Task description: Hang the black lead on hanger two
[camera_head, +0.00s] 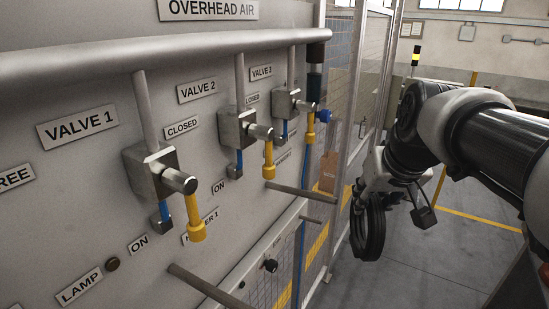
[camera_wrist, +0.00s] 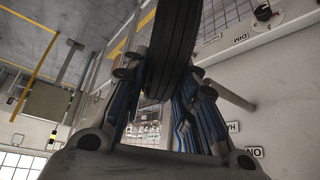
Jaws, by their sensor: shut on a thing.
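The black lead (camera_head: 368,228) is a thick coil that hangs upright from my gripper (camera_head: 375,188), out to the right of the panel. In the wrist view the coil (camera_wrist: 174,42) sits between the two fingers of my gripper (camera_wrist: 165,85), which is shut on it. A grey peg (camera_head: 290,191) sticks out below valve 2, under a label partly hidden by a yellow handle; I take it as hanger two. The coil is apart from this peg. A peg also shows in the wrist view (camera_wrist: 231,92), right of the fingers; which one I cannot tell.
Another peg (camera_head: 205,288) juts out below valve 1, and a short one (camera_head: 311,219) lies lower right. Yellow valve handles (camera_head: 196,218) project from the panel (camera_head: 60,190). A mesh fence (camera_head: 345,60) stands behind. Open floor (camera_head: 420,270) lies under the coil.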

